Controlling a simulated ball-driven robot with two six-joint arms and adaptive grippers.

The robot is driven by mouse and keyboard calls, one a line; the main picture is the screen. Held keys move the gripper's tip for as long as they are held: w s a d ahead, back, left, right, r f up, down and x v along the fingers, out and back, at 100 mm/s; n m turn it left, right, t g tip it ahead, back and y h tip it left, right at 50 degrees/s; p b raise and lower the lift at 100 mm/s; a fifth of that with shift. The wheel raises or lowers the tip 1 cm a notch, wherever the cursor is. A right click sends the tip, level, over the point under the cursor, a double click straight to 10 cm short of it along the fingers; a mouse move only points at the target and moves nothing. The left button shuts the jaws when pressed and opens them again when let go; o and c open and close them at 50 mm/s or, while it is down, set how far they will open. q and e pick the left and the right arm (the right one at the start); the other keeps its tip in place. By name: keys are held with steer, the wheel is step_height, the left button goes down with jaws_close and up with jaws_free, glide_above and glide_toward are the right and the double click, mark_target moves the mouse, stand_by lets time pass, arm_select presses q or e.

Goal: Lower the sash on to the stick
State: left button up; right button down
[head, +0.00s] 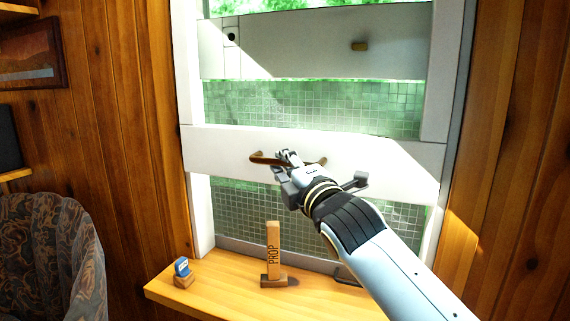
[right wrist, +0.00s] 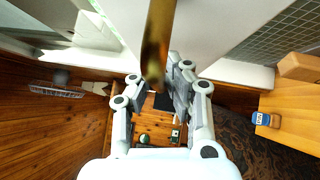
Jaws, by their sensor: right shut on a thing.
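The white lower rail of the sash (head: 225,142) is raised, with the window open beneath it. A bronze bar handle (head: 262,158) is fixed across the rail. My right gripper (head: 288,158) is shut on this handle near its middle; the handle also shows between the fingers in the right wrist view (right wrist: 158,40). The wooden stick marked PROP (head: 273,245) stands upright on its foot on the sill, below the rail. In the head view a gap shows between the stick's top and the rail. My left gripper is not in view.
The wooden sill (head: 215,290) holds a small blue item on a wooden block (head: 183,272) at its left end. A patterned armchair (head: 50,240) stands at the left. A mesh screen (head: 235,205) fills the window opening. My right forearm covers the sill's right part.

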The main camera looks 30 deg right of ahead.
step_height(320, 180, down, 10)
steer(key=b, duration=0.6)
steer(key=shift+f, duration=0.25)
steer(key=c, duration=1.3)
jaws_free()
steer(key=shift+r, duration=0.1)
steer(key=shift+c, duration=0.2)
steer(key=s+f, duration=0.1)
steer(key=s, duration=1.1)
steer(key=shift+a+f, duration=0.3)
steer(key=shift+a, duration=0.15)
